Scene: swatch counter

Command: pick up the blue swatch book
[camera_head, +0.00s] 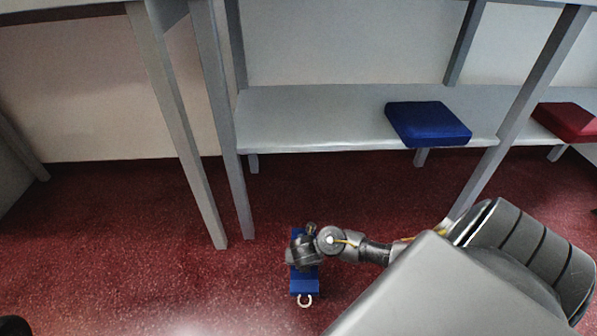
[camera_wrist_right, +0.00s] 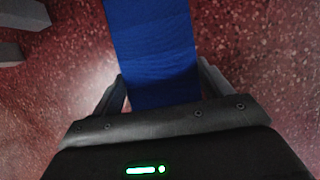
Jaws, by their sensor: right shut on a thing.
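The blue swatch book (camera_head: 304,287) is a narrow blue block with a pale ring at its near end, seen over the red floor in the head view. My right gripper (camera_head: 301,252) covers its middle from above. In the right wrist view the blue swatch book (camera_wrist_right: 153,45) runs between the two fingers of my right gripper (camera_wrist_right: 162,82), which is shut on its sides. I cannot tell whether the book touches the floor. My left gripper does not show.
A grey bench (camera_head: 310,115) behind carries a blue cushion-like block (camera_head: 428,123) and a red one (camera_head: 568,121). Grey upright posts (camera_head: 180,125) stand left of and behind the gripper. The red speckled floor (camera_head: 110,250) is open to the left.

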